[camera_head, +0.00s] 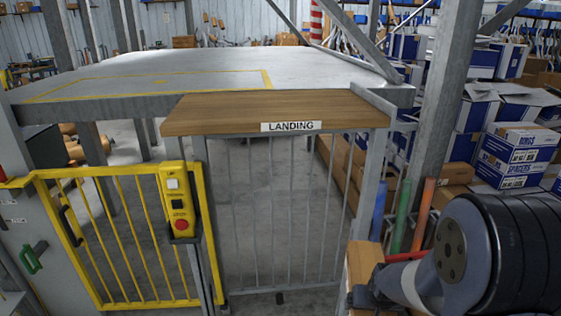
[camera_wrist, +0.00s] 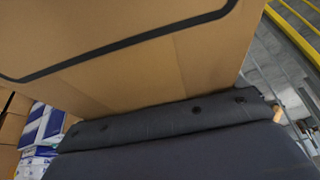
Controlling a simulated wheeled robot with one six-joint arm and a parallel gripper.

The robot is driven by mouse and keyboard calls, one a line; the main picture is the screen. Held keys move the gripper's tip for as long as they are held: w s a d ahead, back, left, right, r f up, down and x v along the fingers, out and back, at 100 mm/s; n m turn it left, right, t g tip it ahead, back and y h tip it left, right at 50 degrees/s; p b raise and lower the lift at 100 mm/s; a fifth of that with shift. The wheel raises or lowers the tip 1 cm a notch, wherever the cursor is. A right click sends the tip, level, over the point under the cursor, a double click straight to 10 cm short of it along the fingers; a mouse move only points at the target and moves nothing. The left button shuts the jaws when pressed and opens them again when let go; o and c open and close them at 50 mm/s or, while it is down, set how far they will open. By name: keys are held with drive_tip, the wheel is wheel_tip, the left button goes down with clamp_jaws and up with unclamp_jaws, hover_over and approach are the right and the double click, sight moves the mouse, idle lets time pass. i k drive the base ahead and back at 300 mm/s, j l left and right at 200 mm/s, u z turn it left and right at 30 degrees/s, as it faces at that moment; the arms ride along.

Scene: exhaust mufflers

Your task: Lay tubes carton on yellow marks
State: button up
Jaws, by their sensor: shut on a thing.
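A brown carton (camera_wrist: 130,70) with a black line on its face fills most of the wrist view. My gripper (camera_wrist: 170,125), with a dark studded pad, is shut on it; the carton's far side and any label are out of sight. In the head view a small piece of brown cardboard (camera_head: 364,262) shows low at right beside my arm, probably the same carton; the gripper there is mostly hidden. The yellow marks (camera_head: 268,78) are painted lines on the grey raised deck (camera_head: 190,72), beyond the wooden LANDING ledge (camera_head: 250,109). The marked area looks clear.
A yellow gate (camera_head: 120,240) with a control box (camera_head: 178,200) stands at left. A grey railing (camera_head: 275,210) runs below the ledge. A slanting steel post (camera_head: 440,100) rises at right, before stacked blue-white boxes (camera_head: 515,150). Coloured tubes (camera_head: 400,215) stand near my arm.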

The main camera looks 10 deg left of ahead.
sight(181, 86)
drive_tip(key=j, duration=0.5)
drive_tip(key=k+j+z, duration=0.15)
drive_tip(key=j, duration=0.85)
drive_tip(key=k+j+z, duration=0.15)
drive_tip(key=j, duration=0.35)
drive_tip(key=k+j, duration=0.1)
drive_tip(key=j, duration=0.4)
drive_tip(key=k+j+z, duration=0.15)
drive_tip(key=j, duration=0.35)
drive_tip(key=j+z, duration=0.2)
drive_tip(key=j, duration=1.45)
